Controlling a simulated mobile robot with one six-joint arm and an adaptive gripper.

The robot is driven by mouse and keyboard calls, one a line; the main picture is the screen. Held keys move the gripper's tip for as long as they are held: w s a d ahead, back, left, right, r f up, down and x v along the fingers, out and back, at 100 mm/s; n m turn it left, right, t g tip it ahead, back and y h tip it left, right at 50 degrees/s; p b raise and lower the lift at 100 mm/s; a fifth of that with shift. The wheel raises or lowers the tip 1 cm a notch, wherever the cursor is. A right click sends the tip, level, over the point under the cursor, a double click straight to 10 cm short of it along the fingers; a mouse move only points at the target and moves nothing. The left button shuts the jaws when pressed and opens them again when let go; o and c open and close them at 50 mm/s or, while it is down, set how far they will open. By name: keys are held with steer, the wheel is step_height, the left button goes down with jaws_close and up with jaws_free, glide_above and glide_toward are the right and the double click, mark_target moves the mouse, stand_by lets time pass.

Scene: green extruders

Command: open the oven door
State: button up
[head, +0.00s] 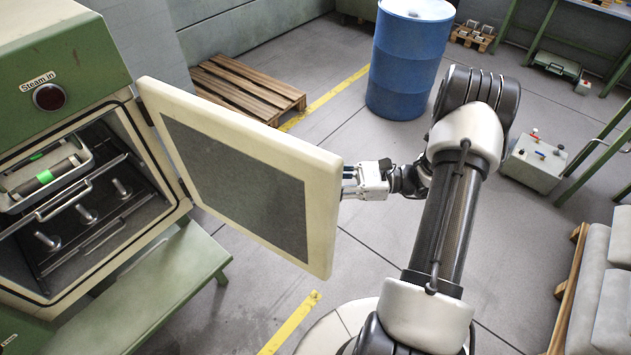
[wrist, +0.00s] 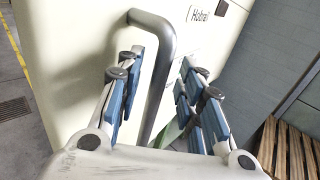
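The oven door (head: 322,215) stands swung wide open in the head view, with its dark inner panel showing. The oven (head: 90,100) is at the left, with its chamber exposed. My gripper (head: 350,182) is at the door's outer side, and its fingertips are hidden behind the door there. In the wrist view, my gripper (wrist: 165,98) has its blue-padded fingers apart. A gap shows between the handle and the right finger. Whether the left finger touches the handle is unclear.
A tray (head: 45,175) sits inside the oven above metal pegs. A green bench (head: 165,290) is below the oven. A wooden pallet (head: 250,90) and a blue barrel (head: 408,60) stand behind the door. A loaded pallet (head: 570,290) is at the right. Floor between is clear.

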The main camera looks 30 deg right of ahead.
steer(key=v, duration=1)
steer(key=shift+s+d, duration=0.15)
